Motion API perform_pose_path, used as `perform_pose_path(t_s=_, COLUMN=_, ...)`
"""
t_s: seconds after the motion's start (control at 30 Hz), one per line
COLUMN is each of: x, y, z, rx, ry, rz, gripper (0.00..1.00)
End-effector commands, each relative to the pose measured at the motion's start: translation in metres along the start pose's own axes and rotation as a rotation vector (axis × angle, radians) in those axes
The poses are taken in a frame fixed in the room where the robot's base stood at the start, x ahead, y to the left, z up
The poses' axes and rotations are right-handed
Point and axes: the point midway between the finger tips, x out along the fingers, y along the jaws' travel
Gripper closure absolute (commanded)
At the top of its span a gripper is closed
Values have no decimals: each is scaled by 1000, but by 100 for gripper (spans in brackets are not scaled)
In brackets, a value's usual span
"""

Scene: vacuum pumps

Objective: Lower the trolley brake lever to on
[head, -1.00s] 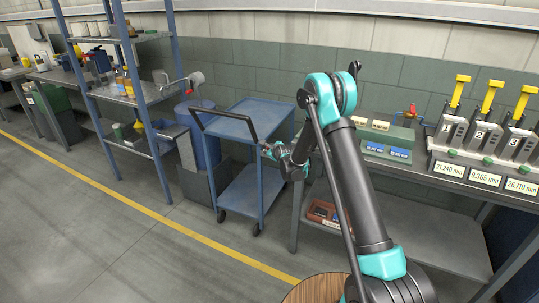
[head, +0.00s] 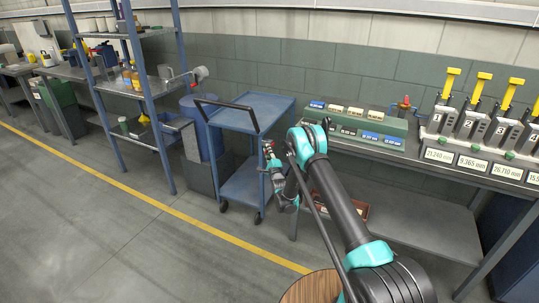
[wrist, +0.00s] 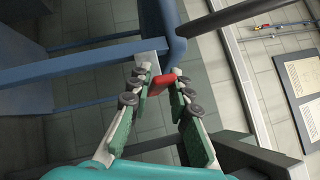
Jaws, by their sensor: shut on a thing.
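The blue trolley (head: 236,122) stands against the wall, left of the bench, with a black push handle (head: 228,105). My gripper (head: 268,158) is at the trolley's right side, by its front right post. In the wrist view my gripper (wrist: 161,85) has its two fingers around a small red piece, the brake lever (wrist: 163,78), beside a blue trolley post (wrist: 174,40). The fingers are shut on this lever. Only its red part shows clearly. Its exact angle is hard to tell.
A bench (head: 390,152) on the right bears a green block box (head: 362,130) and several pump units with yellow handles (head: 480,93). The floor in front is clear, with a yellow line.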

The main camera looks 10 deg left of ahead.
Motion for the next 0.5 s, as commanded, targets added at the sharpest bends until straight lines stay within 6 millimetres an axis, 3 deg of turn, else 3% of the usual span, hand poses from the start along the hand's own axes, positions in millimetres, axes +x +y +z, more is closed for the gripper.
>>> perform_pose_path(t_s=0.03, x=0, y=7, z=3, rx=-23, ry=-14, rz=-27, gripper=100)
perform_pose_path(t_s=0.07, x=0, y=7, z=4, rx=-33, ry=-19, rz=-38, gripper=80)
perform_pose_path(t_s=0.23, x=0, y=5, z=4, rx=-28, ry=-15, rz=-32, gripper=59)
perform_pose_path(t_s=0.5, x=0, y=5, z=4, rx=-27, ry=-15, rz=-31, gripper=59)
